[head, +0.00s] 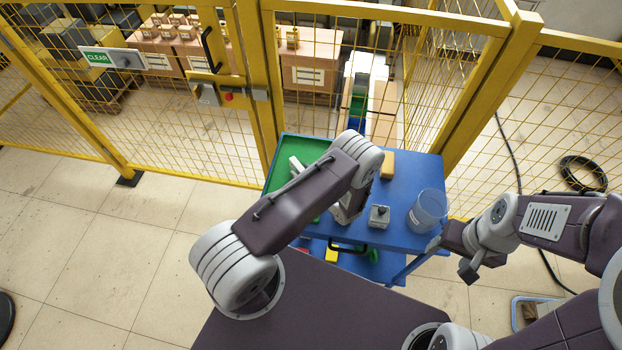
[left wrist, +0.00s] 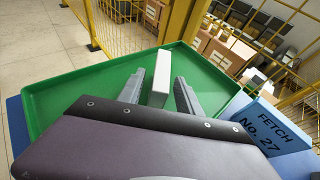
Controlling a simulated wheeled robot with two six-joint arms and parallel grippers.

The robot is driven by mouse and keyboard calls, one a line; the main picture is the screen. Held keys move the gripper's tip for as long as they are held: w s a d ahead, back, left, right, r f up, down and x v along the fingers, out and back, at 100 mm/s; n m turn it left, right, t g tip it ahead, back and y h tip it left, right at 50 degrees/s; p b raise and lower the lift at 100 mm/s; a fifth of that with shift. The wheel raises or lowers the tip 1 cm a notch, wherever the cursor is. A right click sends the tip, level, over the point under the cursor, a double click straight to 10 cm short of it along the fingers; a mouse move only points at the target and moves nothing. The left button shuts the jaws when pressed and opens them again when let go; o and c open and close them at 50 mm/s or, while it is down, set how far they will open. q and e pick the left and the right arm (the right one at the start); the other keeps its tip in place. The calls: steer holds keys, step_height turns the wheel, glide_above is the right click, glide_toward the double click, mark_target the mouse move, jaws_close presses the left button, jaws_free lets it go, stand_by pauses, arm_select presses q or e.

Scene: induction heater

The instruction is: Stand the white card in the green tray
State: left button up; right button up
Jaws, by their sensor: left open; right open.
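The white card (left wrist: 161,78) stands upright on the floor of the green tray (left wrist: 60,107) in the left wrist view. My left gripper (left wrist: 159,74) is open, with one finger on each side of the card and a visible gap to each. In the head view the tray (head: 283,150) lies on the left of a blue cart top, and my left arm hides much of it. A pale piece shows beside my arm there, but I cannot tell whether it is the card or a finger. My right gripper (head: 451,257) is open and empty, beside the cart's right front corner.
A blue surface marked "FETCH No. 27" (left wrist: 270,122) adjoins the tray. Yellow mesh fencing (head: 190,115) stands behind.

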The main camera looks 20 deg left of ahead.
arm_select(q)
steer(key=v, duration=0.9)
steer(key=shift+d+r+b, duration=0.1)
steer(key=shift+d+b, duration=0.1)
steer(key=shift+b, duration=0.2)
steer(key=s+a+r+n+g+h, duration=0.35)
steer(key=s+r+n+g, duration=0.4)
steer(key=s+n, duration=0.3)
steer(key=s+d+r+n+t+h, duration=0.1)
steer(key=d+r+n+h, duration=0.4)
steer(key=n, duration=0.9)
steer(key=s+r+h, duration=0.1)
steer(key=h, duration=0.2)
steer(key=shift+s+r, duration=0.35)
steer(key=shift+r, duration=0.05)
steer(key=shift+t, duration=0.25)
